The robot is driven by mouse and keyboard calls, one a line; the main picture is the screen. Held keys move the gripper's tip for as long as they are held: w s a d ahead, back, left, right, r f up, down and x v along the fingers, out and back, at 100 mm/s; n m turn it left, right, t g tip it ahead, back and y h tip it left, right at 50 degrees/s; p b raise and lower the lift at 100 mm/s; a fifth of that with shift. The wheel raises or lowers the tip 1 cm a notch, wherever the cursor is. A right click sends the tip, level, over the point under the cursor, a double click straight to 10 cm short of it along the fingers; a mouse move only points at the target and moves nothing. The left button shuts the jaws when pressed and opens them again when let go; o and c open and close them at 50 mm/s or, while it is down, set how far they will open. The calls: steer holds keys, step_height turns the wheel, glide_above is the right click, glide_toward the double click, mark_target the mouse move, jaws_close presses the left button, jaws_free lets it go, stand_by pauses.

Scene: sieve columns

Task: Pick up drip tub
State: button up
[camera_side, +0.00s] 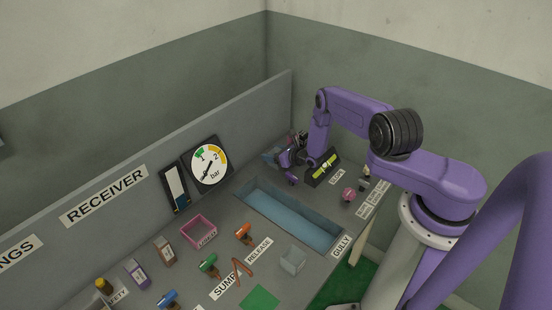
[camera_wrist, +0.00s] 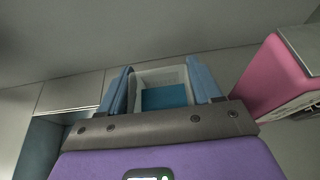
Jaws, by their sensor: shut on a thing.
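My gripper (camera_wrist: 162,84) is shut on a pale, open-topped tub (camera_wrist: 158,74), the drip tub as far as I can tell. Its blue fingers press on the left and right sides, and a flat blue patch shows inside the tub. In the side view my gripper (camera_side: 273,158) is at the far end of the bench, close to the back panel. The tub is too small and covered there to make out, and I cannot tell whether it touches the bench.
A pink box (camera_wrist: 270,80) stands close on the right in the wrist view. In the side view, the blue-lined gully (camera_side: 290,215) runs along the bench, a dark box with a yellow-green strip (camera_side: 324,167) stands beside my gripper, and a pink tray (camera_side: 198,231) and clear cup (camera_side: 292,261) stand nearer.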

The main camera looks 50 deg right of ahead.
steer(key=shift+r, duration=0.15)
steer(key=shift+w+r, duration=0.1)
steer(key=shift+r, duration=0.4)
steer(key=s+a+r, duration=0.4)
steer(key=s+r, duration=0.8)
steer(key=s, duration=0.1)
steer(key=s+a+f+m+t+y, duration=0.3)
steer(key=a+f+m+y, duration=0.4)
steer(key=a+f+m, duration=0.3)
steer(key=s+a+m, duration=0.1)
steer(key=a+m, duration=0.2)
steer(key=m, duration=0.2)
steer(key=shift+f+t, duration=0.3)
steer(key=shift+f, duration=0.05)
steer(key=shift+s, duration=0.1)
stand_by(0.6)
stand_by(1.8)
